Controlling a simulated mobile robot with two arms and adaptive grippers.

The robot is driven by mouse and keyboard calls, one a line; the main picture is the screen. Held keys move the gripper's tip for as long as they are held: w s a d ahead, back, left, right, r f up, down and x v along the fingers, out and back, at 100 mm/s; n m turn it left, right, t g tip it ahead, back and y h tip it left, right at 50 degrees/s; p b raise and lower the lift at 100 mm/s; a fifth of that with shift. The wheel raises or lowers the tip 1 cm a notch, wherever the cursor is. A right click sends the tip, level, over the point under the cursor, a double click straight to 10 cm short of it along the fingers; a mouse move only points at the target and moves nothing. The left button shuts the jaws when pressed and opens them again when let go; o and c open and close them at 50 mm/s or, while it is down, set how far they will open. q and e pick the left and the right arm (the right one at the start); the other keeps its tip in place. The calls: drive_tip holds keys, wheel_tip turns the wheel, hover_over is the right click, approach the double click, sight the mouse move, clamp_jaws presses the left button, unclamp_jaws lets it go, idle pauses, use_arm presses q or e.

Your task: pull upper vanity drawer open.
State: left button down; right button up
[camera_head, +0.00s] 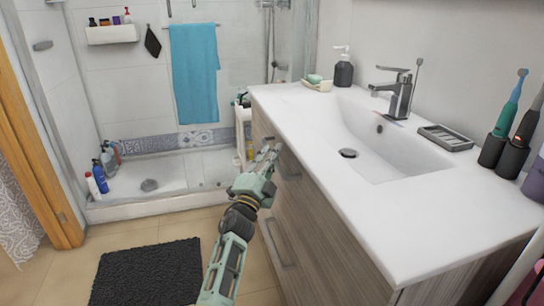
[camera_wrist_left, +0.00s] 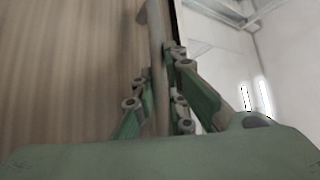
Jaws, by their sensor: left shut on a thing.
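The vanity (camera_head: 330,235) has a wood-grain front with an upper drawer (camera_head: 312,195) under the white countertop. The upper drawer's metal handle (camera_head: 291,174) is partly hidden by my left gripper (camera_head: 269,152). That gripper reaches up to the front from below and is shut on the handle. In the left wrist view, the handle bar (camera_wrist_left: 157,50) runs between the gripper's fingers (camera_wrist_left: 160,88), with the wood-grain front (camera_wrist_left: 70,70) to its left. A narrow dark strip shows right of the bar; I cannot tell whether it is a drawer gap. My right gripper is not in view.
A lower drawer handle (camera_head: 278,244) sits below on the same front. The countertop (camera_head: 375,215) holds a basin, faucet (camera_head: 399,92), soap dispenser (camera_head: 343,68) and toothbrushes. A dark mat (camera_head: 148,273) lies on the floor at left.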

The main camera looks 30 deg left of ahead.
use_arm(q)
drive_tip(key=shift+s, duration=0.1)
drive_tip(key=shift+s+a, duration=0.15)
drive_tip(key=s+a+p, duration=0.4)
drive_tip(key=s+a, duration=1.4)
drive_tip(key=s, duration=0.4)
drive_tip(key=shift+a+f, duration=0.15)
drive_tip(key=shift+a, duration=0.15)
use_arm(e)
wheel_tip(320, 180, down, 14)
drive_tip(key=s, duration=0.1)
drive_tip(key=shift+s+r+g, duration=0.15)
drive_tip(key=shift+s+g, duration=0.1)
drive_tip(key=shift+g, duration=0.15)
use_arm(q)
drive_tip(key=c, duration=2)
unclamp_jaws()
drive_tip(key=shift+c, duration=0.2)
